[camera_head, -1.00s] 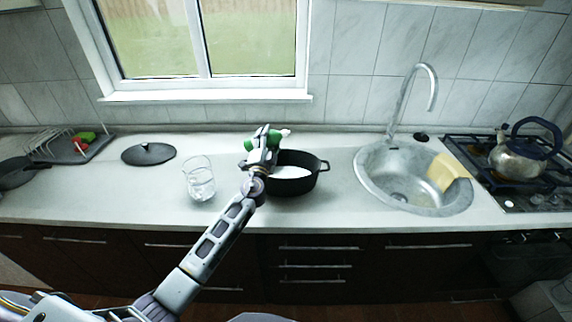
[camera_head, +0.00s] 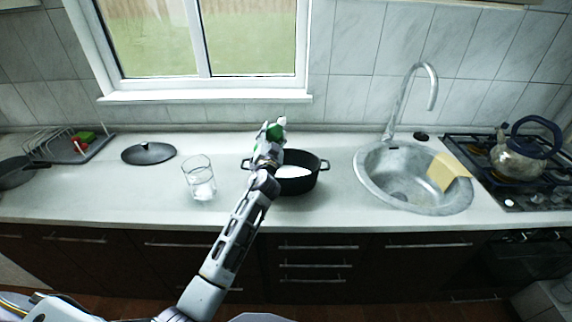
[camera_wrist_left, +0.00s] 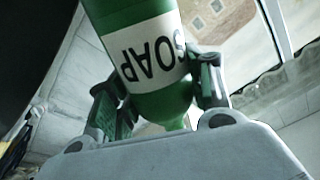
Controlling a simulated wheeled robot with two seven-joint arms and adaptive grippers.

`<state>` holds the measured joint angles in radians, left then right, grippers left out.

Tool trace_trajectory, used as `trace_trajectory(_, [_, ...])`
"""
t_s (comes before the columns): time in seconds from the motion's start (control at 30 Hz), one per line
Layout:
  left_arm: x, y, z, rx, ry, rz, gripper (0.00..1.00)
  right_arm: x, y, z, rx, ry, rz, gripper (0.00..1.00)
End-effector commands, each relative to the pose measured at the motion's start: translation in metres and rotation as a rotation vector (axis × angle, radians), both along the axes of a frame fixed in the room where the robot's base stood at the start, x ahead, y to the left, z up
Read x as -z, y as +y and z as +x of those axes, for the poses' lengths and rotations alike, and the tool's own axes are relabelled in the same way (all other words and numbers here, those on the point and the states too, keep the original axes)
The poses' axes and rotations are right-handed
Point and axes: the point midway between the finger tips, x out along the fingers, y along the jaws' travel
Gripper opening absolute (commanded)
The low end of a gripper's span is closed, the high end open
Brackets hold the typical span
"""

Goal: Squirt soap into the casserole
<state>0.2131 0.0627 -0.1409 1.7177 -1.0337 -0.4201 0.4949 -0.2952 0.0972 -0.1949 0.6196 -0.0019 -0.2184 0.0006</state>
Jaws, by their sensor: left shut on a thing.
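The black casserole (camera_head: 303,181) stands on the counter left of the sink, with something white inside it. My left gripper (camera_head: 268,145) is above the casserole's left side and hides part of it. It is shut on a green soap bottle (camera_head: 274,132), mostly hidden behind the gripper in the head view. In the left wrist view the bottle (camera_wrist_left: 152,58) fills the middle, with a white label reading SOAP upside down, between the two fingers (camera_wrist_left: 160,95). The casserole's black lid (camera_head: 148,153) lies on the counter to the left. My right gripper is out of view.
A clear glass (camera_head: 200,180) stands left of the casserole, near my arm. The sink (camera_head: 366,180) with a tall tap (camera_head: 402,98) and a yellow cloth (camera_head: 447,170) is on the right. A kettle (camera_head: 517,158) sits on the hob. A dish rack is far left.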

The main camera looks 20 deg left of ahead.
Motion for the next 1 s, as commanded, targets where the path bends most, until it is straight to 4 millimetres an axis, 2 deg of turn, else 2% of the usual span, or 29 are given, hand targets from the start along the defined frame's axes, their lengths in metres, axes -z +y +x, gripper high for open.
trace_trajectory(0.1, [0.005, 0.002, 0.0, -0.001, -0.001, -0.07, 0.19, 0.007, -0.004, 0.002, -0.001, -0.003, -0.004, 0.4])
trace_trajectory(0.57, [-0.001, 0.006, 0.0, 0.0, 0.005, -0.34, 0.19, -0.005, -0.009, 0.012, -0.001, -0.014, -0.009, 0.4])
trace_trajectory(0.77, [0.001, 0.007, 0.0, 0.001, 0.007, -0.454, 0.19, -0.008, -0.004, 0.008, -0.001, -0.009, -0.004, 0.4])
trace_trajectory(1.0, [0.002, 0.008, 0.0, 0.002, 0.008, -0.539, 0.19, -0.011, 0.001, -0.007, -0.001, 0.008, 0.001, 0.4])
